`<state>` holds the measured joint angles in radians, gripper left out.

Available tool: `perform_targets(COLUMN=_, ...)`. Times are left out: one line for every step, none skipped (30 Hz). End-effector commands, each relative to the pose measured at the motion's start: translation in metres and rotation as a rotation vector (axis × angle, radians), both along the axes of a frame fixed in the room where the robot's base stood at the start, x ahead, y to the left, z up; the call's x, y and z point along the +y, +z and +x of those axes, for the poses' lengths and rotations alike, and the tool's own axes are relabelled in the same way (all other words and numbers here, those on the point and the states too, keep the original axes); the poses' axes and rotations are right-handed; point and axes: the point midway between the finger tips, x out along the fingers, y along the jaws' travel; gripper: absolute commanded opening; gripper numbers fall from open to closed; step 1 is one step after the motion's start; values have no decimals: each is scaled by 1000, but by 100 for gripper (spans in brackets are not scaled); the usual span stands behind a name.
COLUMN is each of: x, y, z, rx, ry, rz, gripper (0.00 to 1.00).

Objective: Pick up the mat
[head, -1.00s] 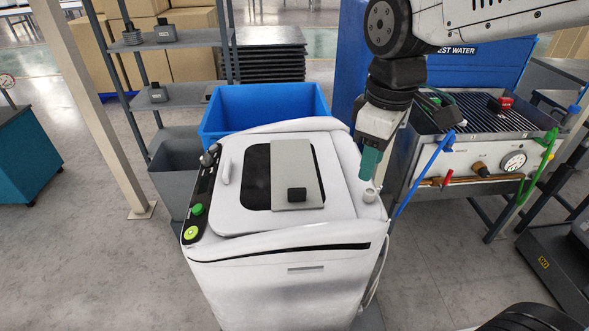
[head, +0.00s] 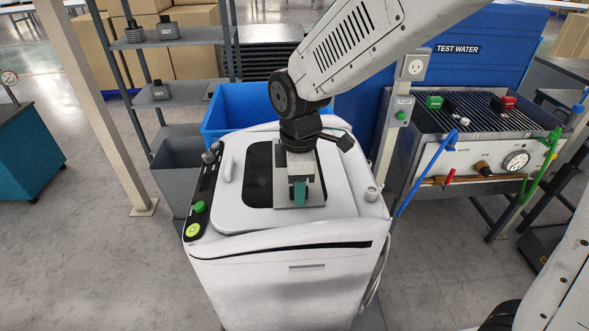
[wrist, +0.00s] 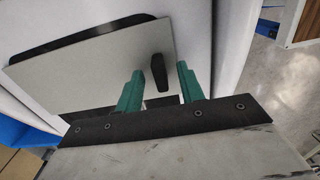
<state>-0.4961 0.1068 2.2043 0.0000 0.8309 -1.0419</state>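A flat grey plate (head: 312,197) with a small black block on it lies over a dark rounded panel (head: 258,175) on top of a white machine. I cannot tell which of these is the mat. In the wrist view the plate (wrist: 85,68) lies beyond my fingers, and its black block (wrist: 159,73) shows between them. My gripper (head: 299,190) points down above the plate, with its green fingers around the block's position. In the wrist view my gripper (wrist: 159,80) is open with a clear gap between the fingers. The gripper hides the block in the head view.
A test bench (head: 470,160) with hoses stands to the right.

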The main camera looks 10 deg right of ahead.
Motion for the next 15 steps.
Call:
perform_targets(x=0, y=-5, z=0, rx=1, ry=0, rz=-1, gripper=38)
perform_targets(x=0, y=-6, z=0, rx=1, ry=-1, rz=0, gripper=38)
perform_targets(x=0, y=-8, z=0, rx=0, ry=-1, rz=0, gripper=38)
perform_targets(x=0, y=-8, z=0, rx=0, ry=-1, rz=0, gripper=38)
perform_targets(x=0, y=-8, z=0, rx=0, ry=-1, rz=0, gripper=38)
perform_targets(x=0, y=-8, z=0, rx=-1, ry=-1, rz=0, gripper=38)
perform_targets(x=0, y=-8, z=0, rx=-1, ry=-1, rz=0, gripper=38)
perform_targets(x=0, y=-8, z=0, rx=-1, ry=-1, rz=0, gripper=38)
perform_targets(x=0, y=-8, z=0, rx=-1, ry=-1, rz=0, gripper=38)
perform_targets(x=-1, y=-8, z=0, rx=-1, ry=-1, rz=0, gripper=33)
perform_targets(x=-1, y=-8, z=0, rx=-1, ry=-1, rz=0, gripper=24)
perform_targets(x=-1, y=-8, z=0, rx=-1, ry=-1, rz=0, gripper=13)
perform_targets(x=-1, y=-8, z=0, rx=-1, ry=-1, rz=0, gripper=5)
perform_targets(x=-1, y=-8, z=0, rx=-1, ry=-1, rz=0, gripper=0)
perform_targets(x=-1, y=-8, z=0, rx=-1, ry=-1, rz=0, gripper=0)
